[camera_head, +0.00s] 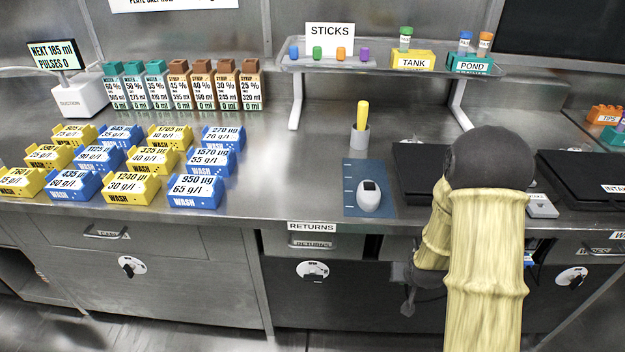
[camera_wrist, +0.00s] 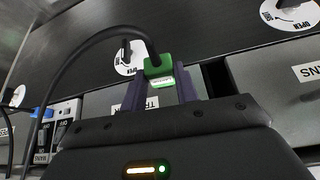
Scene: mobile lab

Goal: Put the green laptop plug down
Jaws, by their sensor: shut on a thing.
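The green laptop plug (camera_wrist: 158,67) is between the fingertips of my gripper (camera_wrist: 159,88) in the wrist view, with a black cable running from it to the left. A small white label is on its face. My gripper is shut on it, in front of the drawer and cabinet fronts. In the head view my gripper (camera_head: 408,292) is a dark shape below the counter's front edge, beside my yellow-sleeved arm. The plug is not discernible there.
A closed black laptop (camera_head: 590,178) lies on the counter at right, and another dark flat item (camera_head: 418,165) is partly behind my arm. A blue mat (camera_head: 358,205) holds a white device. A white switched block (camera_wrist: 66,113) shows at wrist-view left.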

